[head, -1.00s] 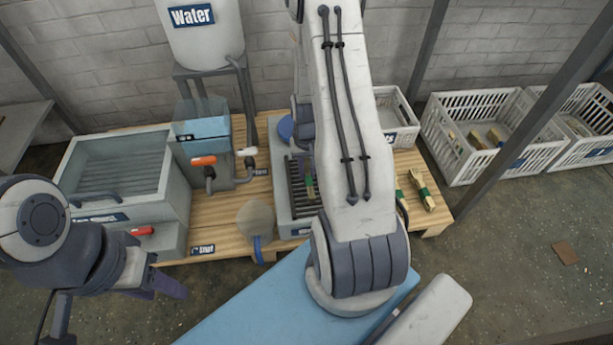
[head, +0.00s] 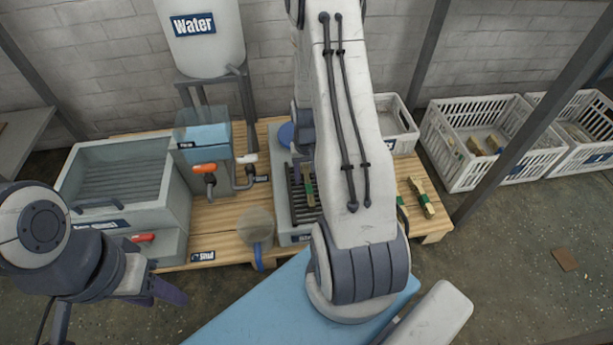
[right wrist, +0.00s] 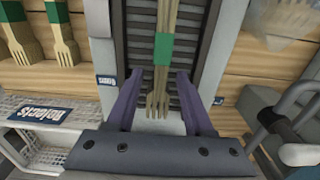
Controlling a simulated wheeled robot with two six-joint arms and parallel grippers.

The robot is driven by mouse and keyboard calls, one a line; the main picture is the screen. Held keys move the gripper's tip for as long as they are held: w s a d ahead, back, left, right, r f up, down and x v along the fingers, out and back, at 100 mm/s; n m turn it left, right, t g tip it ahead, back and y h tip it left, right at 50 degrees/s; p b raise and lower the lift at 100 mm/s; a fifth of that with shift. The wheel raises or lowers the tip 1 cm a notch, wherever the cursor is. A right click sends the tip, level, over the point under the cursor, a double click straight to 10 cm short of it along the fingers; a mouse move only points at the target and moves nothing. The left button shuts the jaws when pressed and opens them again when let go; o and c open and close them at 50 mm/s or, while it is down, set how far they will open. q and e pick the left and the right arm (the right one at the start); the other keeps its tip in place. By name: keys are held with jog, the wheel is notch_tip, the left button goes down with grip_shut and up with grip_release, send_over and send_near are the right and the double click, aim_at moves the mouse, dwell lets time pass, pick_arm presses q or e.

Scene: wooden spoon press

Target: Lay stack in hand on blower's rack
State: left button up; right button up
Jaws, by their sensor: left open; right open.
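A stack of wooden forks with a green band (right wrist: 163,45) lies lengthwise along the dark slatted rack (right wrist: 199,25) of the blower. In the head view the stack (head: 309,190) shows on the rack (head: 293,200), partly hidden by my right arm. My right gripper (right wrist: 160,76) is open, with one purple finger on each side of the fork-tine end and visible gaps between. My left gripper (head: 162,291) is at the lower left, open and empty, away from the rack.
More banded stacks (head: 423,198) lie on the wooden table right of the blower. A Rejects crate (right wrist: 62,135) is close by in the wrist view. A grey basin (head: 125,185), the water tank (head: 200,35) and a clear round cup (head: 256,226) stand left.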

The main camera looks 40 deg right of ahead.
aim_at(307, 178)
notch_tip(307, 178, up, 11)
jog(key=p, duration=0.7)
jog(key=w+a+r+n, duration=0.25)
jog(key=a+r, duration=0.35)
jog(key=a, duration=0.4)
jog(key=s+a+r+n, duration=0.45)
jog(key=a+r, duration=0.25)
jog(key=a, duration=0.4)
jog(key=s+a+r+n, duration=0.3)
jog(key=s+a, duration=0.2)
jog(key=s, duration=0.2)
jog(key=s+a+r+n+y, duration=0.1)
jog(key=s+a+r+n, duration=0.2)
jog(key=s+a, duration=0.2)
jog(key=shift+s+n+b, duration=0.3)
jog(key=shift+s+n, duration=0.1)
jog(key=shift+s, duration=0.75)
notch_tip(307, 178, up, 47)
jog(key=p, duration=4.7)
jog(key=shift+r, duration=0.15)
